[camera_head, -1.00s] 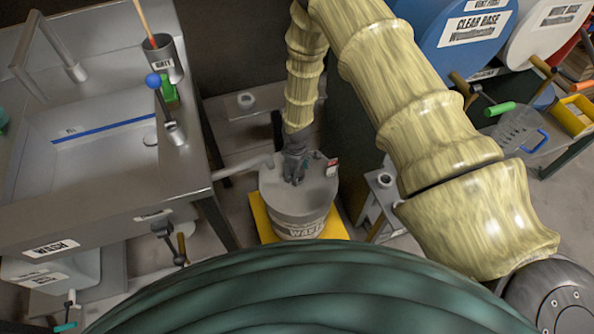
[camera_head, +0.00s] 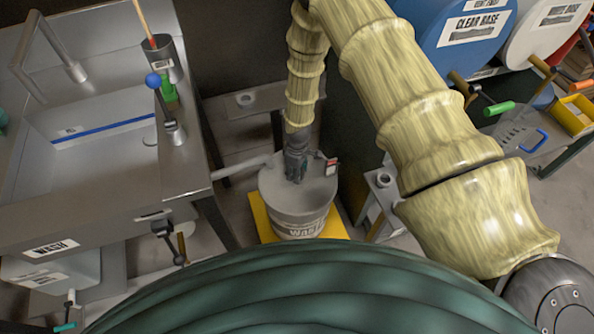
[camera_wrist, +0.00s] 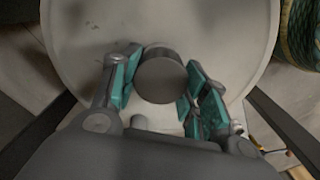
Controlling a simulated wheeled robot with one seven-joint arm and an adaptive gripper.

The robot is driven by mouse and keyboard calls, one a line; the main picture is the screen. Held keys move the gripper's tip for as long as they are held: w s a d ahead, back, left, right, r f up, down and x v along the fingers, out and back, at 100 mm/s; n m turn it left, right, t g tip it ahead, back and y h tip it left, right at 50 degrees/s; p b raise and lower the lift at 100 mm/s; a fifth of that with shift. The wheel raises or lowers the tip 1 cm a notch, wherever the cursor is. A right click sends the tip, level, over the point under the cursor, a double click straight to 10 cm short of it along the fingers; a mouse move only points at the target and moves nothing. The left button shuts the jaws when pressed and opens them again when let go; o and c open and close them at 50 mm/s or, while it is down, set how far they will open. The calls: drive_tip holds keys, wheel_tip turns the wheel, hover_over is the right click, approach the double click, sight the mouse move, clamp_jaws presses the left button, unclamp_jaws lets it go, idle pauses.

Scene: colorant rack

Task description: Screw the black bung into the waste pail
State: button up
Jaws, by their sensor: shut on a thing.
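My gripper (camera_head: 296,176) points down at the pail's lid. In the wrist view my gripper (camera_wrist: 160,88) has its teal-padded fingers on both sides of a dark round bung (camera_wrist: 160,75). The bung sits over the pale lid (camera_wrist: 215,30); its lower end is hidden, so I cannot tell how deep it sits in the opening. In the head view the bung is hidden by the gripper.
The pail stands on a yellow mat (camera_head: 257,220). A steel wash sink (camera_head: 100,130) is at the left, with a pipe (camera_head: 240,165) running toward the pail. A red and white tag (camera_head: 331,165) is at the lid's right edge. A small stand (camera_head: 384,182) is right of the pail.

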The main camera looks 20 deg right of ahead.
drive_tip(key=m, duration=0.7)
drive_tip(key=shift+w+d, duration=0.1)
drive_tip(key=shift+d, duration=0.05)
drive_tip(key=m, duration=0.6)
drive_tip(key=shift+w+d+m, duration=0.15)
drive_tip(key=shift+m, duration=0.25)
drive_tip(key=o, duration=1)
